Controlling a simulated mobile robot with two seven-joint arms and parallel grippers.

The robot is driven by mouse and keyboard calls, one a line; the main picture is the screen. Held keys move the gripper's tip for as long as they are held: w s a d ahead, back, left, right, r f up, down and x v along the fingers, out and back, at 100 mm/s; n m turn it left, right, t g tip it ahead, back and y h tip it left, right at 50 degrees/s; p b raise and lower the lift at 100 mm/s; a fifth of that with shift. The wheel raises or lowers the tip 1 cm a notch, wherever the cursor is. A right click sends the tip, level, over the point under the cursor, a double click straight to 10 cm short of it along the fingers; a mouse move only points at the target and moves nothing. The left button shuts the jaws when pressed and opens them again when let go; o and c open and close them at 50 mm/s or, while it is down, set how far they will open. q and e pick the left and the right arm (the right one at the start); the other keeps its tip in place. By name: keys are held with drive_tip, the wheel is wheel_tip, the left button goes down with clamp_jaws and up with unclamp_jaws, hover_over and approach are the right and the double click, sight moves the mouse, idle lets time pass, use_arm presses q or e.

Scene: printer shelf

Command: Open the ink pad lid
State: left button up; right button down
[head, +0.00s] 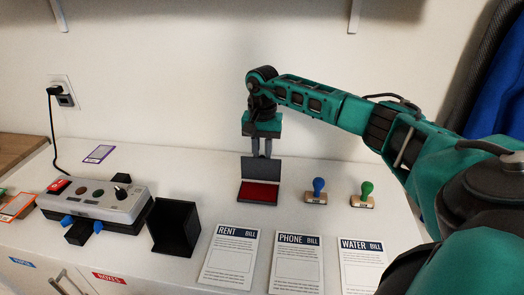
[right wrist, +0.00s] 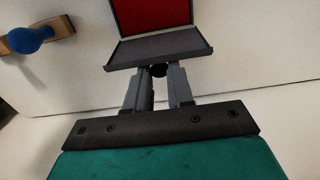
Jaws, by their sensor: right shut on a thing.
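The ink pad (head: 258,193) sits on the white table with its red pad showing. Its dark grey lid (head: 261,168) stands raised at the back, tilted up from the base. My right gripper (head: 262,152) points down behind the lid and is shut on its edge. In the right wrist view the gripper fingers (right wrist: 160,80) meet at the lid (right wrist: 160,47), with the red pad (right wrist: 148,15) beyond it. My left gripper is in neither view.
A blue stamp (head: 317,192) and a green stamp (head: 363,195) stand right of the pad. Rent, phone and water bills (head: 298,262) lie in front. A black open box (head: 174,228) and a grey device (head: 95,204) are at left. The wall is close behind.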

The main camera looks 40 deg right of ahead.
drive_tip(key=c, duration=1)
unclamp_jaws()
drive_tip(key=shift+r, duration=0.1)
wheel_tip(320, 180, up, 13)
drive_tip(key=shift+d+p, duration=0.15)
drive_tip(key=shift+p, duration=0.25)
drive_tip(key=shift+f, duration=0.2)
